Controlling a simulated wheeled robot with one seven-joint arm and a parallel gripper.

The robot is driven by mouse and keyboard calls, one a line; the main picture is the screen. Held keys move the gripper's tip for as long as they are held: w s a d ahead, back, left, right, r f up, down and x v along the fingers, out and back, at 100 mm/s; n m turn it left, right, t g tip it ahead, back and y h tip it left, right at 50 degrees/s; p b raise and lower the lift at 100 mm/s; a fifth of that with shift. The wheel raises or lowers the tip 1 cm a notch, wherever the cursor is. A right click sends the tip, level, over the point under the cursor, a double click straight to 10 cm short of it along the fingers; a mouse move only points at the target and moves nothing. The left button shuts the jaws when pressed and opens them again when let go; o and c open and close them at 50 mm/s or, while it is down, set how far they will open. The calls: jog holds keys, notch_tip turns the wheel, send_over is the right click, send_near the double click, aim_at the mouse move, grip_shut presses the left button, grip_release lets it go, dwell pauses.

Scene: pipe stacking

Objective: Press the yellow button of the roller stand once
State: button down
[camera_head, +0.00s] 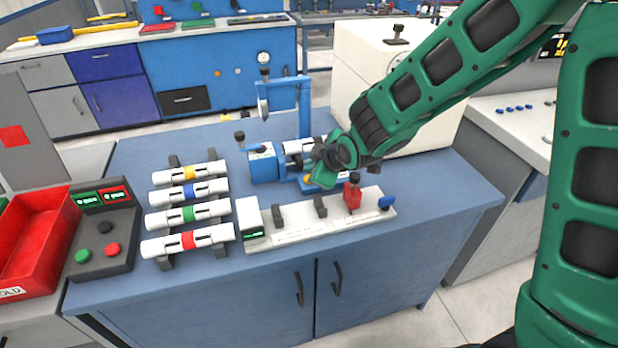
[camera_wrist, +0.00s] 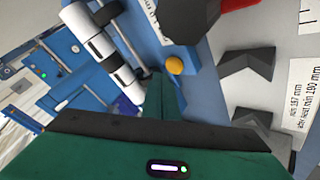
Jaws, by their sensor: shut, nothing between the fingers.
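The blue roller stand (camera_head: 264,167) is at the back middle of the bench, with a white pipe (camera_wrist: 100,43) lying on it. Its yellow button (camera_wrist: 174,65) shows in the wrist view, just beyond the tip of my gripper (camera_wrist: 163,82). In the head view a small bit of the yellow button (camera_head: 307,179) shows beside my gripper (camera_head: 317,179), which hides part of the stand. My gripper is shut and empty, low over the stand's front right. I cannot tell whether it touches the button.
A white measuring fixture (camera_head: 290,232) with black V-blocks and a red clamp (camera_head: 352,194) lies in front of my gripper. Several banded white pipes (camera_head: 188,214) rest on a rack at left. A blue post (camera_head: 304,105) with a gauge rises behind.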

jog(key=shift+r, duration=2.5)
jog(key=s+d+r+m+g+h, duration=0.1)
jog(key=s+d+m+h, duration=0.2)
jog(key=d, duration=0.7)
jog(key=s+d+r+m+g+h, duration=0.1)
jog(key=s+d+m, duration=0.3)
jog(key=d, duration=0.6)
jog(key=s+d+r+m+g+h, duration=0.1)
jog(key=s+d+m+g, duration=0.2)
jog(key=d, duration=0.7)
jog(key=s+d+m+g, duration=0.1)
jog(key=s+d+m, duration=0.2)
jog(key=s, duration=0.5)
jog(key=s+d+m+g, duration=0.1)
jog(key=s+d+m, duration=0.2)
jog(key=s, duration=0.5)
jog(key=s+d+r+m+g, duration=0.1)
jog(key=s+d+m, duration=0.2)
jog(key=s, duration=0.6)
jog(key=shift+m+y, duration=0.4)
jog(key=shift+m, duration=0.6)
